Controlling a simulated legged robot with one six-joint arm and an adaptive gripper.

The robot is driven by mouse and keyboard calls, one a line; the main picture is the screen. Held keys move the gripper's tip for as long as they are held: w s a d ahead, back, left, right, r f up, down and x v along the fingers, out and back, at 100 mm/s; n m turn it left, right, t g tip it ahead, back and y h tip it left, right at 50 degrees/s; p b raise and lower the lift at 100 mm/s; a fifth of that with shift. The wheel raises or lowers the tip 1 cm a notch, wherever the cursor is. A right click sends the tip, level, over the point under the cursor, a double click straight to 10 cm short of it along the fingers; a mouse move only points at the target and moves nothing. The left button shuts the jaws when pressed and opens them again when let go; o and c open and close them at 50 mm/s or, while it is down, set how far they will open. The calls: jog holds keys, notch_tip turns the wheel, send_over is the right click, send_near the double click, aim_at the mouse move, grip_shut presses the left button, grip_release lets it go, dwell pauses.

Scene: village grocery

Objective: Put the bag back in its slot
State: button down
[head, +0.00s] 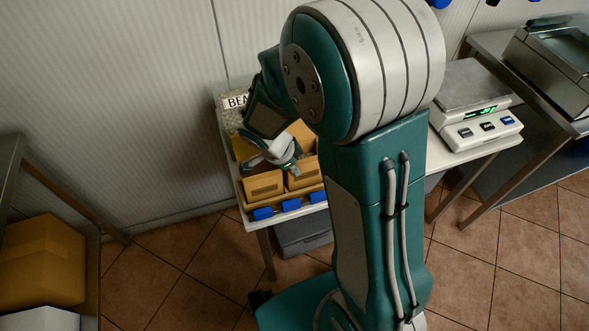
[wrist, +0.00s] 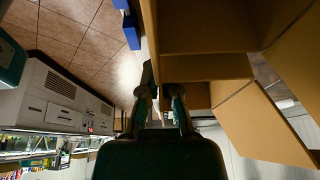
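I see no loose bag that I can single out. Two tan, box-like packs, a left one (head: 263,187) and a right one (head: 303,172), sit at the front of a tan rack on the white table. My gripper (head: 287,160) is just above and behind them, pointing down among the tan pieces. In the wrist view its two fingers (wrist: 164,95) are apart, close beside a shadowed tan panel (wrist: 208,67). The panel's edge hides part of the right finger. Whether anything is pinched between the fingers is unclear. My arm hides the right side of the rack.
Blue pieces (head: 262,213) line the table's front edge. A sign reading "BEA" (head: 236,101) stands at the back left. A scale (head: 475,112) stands on the table's right end. A cardboard box (head: 42,262) is on a shelf at left. Tiled floor (head: 165,265) between is clear.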

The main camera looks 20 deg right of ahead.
jog(key=shift+d+f, duration=0.35)
jog(key=shift+f, duration=0.25)
jog(key=c, duration=0.8)
grip_release()
jog(key=shift+a, duration=0.2)
